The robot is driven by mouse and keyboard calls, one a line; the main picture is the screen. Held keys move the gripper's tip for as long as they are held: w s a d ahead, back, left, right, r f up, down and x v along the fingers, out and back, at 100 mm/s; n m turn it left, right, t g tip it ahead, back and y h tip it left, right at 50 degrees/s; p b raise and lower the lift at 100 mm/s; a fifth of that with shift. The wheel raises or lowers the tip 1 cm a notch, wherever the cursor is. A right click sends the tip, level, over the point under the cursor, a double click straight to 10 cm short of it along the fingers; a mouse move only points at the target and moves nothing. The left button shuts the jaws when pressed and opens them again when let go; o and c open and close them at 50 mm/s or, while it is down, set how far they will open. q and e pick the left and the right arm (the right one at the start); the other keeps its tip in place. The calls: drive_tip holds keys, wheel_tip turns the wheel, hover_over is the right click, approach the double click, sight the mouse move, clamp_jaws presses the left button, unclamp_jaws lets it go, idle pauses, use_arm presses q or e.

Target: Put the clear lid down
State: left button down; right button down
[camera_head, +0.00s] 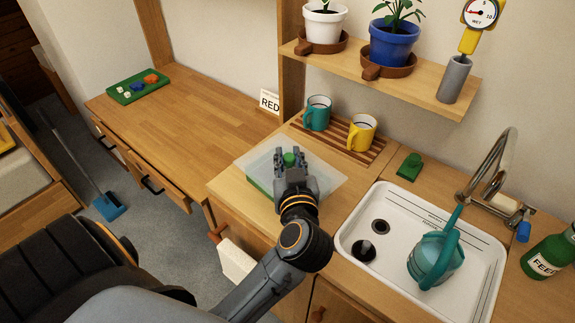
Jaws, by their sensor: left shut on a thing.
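The clear lid (325,178) is a see-through, pale sheet with a green knob (289,158) in its middle. It shows on or just above the wooden counter left of the sink; I cannot tell if it touches. My left gripper (290,159) is shut on the lid's knob from the near side. A green edge (258,187) shows at the lid's left front, partly under it; the rest is hidden by the lid and my gripper. My right gripper is not in view.
A slatted rack (337,141) with a teal mug (317,113) and a yellow mug (361,133) stands behind the lid. The white sink (389,275) at right holds a teal watering can (436,258). The desk (190,118) at left is mostly clear.

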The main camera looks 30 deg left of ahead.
use_arm(q)
drive_tip(key=w+a+f, duration=0.1)
drive_tip(key=w, duration=0.1)
drive_tip(key=w+a+f, duration=0.1)
drive_tip(key=a, duration=0.1)
drive_tip(key=shift+w+f, duration=0.1)
drive_tip(key=shift+w, duration=0.25)
drive_tip(key=w+f, duration=0.1)
drive_tip(key=f, duration=0.1)
drive_tip(key=w+a+f, duration=0.1)
drive_tip(key=f, duration=0.2)
drive_tip(key=w+a+f, duration=0.1)
drive_tip(key=f, duration=0.2)
drive_tip(key=shift+w+a+b, duration=0.2)
drive_tip(key=shift+w+b, duration=0.1)
drive_tip(key=shift+b, duration=0.05)
drive_tip(key=shift+f, duration=0.1)
drive_tip(key=shift+f, duration=0.2)
drive_tip(key=c, duration=1.1)
unclamp_jaws()
drive_tip(key=shift+c, duration=0.2)
